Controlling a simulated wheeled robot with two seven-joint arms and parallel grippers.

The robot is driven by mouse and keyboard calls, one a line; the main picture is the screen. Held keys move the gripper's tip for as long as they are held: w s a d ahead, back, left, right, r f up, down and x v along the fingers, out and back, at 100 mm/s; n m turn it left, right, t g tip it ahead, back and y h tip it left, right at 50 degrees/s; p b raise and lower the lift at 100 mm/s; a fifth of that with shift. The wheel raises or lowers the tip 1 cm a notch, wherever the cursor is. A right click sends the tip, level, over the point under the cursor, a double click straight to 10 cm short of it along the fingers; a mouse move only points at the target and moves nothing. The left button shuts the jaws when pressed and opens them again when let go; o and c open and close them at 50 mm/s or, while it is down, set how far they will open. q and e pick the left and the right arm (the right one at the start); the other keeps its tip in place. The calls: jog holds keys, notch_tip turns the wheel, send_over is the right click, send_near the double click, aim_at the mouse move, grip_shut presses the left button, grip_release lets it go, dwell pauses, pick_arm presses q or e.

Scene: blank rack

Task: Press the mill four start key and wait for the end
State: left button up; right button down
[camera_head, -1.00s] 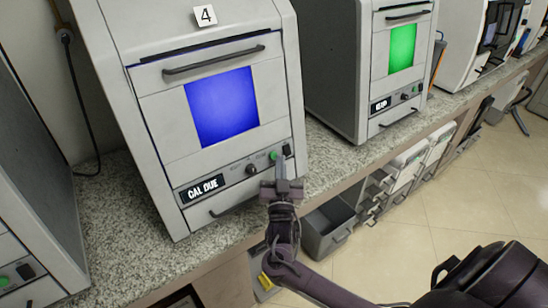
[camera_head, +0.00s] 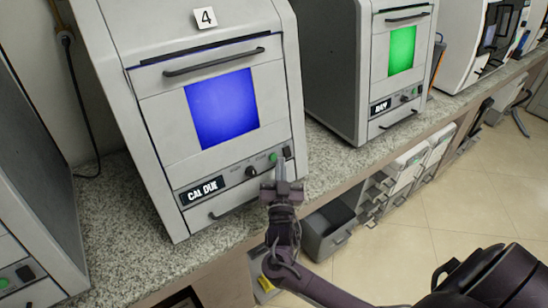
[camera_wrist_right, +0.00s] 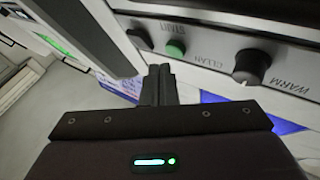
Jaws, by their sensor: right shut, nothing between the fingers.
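Mill four (camera_head: 160,130) is a grey box marked with a "4" tag (camera_head: 205,17). Contact cannot be told. My left gripper is not in view.
A dark knob (camera_head: 251,171) is left of the key. Another mill (camera_head: 340,70) with a green window stands to the right, and part of one (camera_head: 30,220) at the left. The speckled counter (camera_head: 125,225) is bare between them. Grey bins (camera_head: 328,228) sit below.

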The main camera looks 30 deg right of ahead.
jog(key=shift+w, duration=0.1)
dwell(0.8)
jog(key=shift+w+f+b, duration=0.1)
jog(key=shift+w+b, duration=0.2)
